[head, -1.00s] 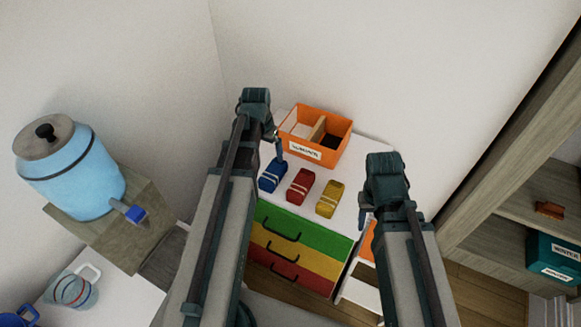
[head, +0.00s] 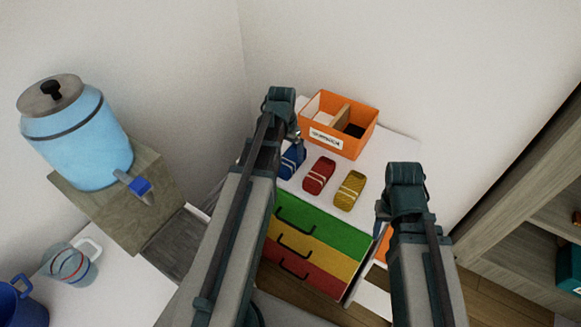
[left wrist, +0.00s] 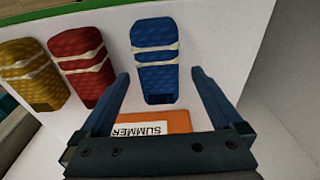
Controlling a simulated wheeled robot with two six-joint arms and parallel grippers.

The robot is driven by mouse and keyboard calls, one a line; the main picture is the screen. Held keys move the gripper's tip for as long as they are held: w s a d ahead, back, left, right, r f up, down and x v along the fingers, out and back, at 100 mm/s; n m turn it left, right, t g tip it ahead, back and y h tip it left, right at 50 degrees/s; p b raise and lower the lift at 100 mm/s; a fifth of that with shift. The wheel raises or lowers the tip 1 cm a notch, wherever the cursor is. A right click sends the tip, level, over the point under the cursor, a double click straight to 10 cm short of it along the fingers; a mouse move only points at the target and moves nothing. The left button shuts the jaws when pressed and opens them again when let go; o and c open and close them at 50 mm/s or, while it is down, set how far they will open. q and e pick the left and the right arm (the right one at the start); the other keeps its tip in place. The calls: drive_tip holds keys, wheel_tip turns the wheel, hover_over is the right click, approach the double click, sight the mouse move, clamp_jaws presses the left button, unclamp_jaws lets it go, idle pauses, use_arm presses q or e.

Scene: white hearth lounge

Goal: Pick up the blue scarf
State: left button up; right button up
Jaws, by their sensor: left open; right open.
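The blue scarf (head: 292,160) is a folded bundle with pale bands, lying on the white top of the drawer unit, leftmost of three scarves in the head view. In the left wrist view the blue scarf (left wrist: 155,58) lies ahead of and between the fingertips. My left gripper (left wrist: 157,75) is open and empty, and its fingers point at the scarf from either side. In the head view my left gripper (head: 297,132) is partly hidden by its own arm, which also covers part of the scarf. My right gripper (head: 382,210) is open and empty, to the right of the unit's top.
A red scarf (head: 319,175) and a yellow scarf (head: 350,190) lie beside the blue one. An orange divided box (head: 365,123) stands behind them. Green, yellow and red drawers (head: 310,245) are below. A blue dispenser (head: 85,145) stands left; shelves (head: 530,190) stand right.

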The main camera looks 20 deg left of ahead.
sight(290, 156)
use_arm(q)
drive_tip(key=f+b, duration=0.3)
drive_tip(key=w+f+b, duration=0.1)
drive_tip(key=f+b, duration=0.1)
drive_tip(key=shift+d+f, duration=0.1)
drive_tip(key=shift+d, duration=0.15)
drive_tip(key=c, duration=1.3)
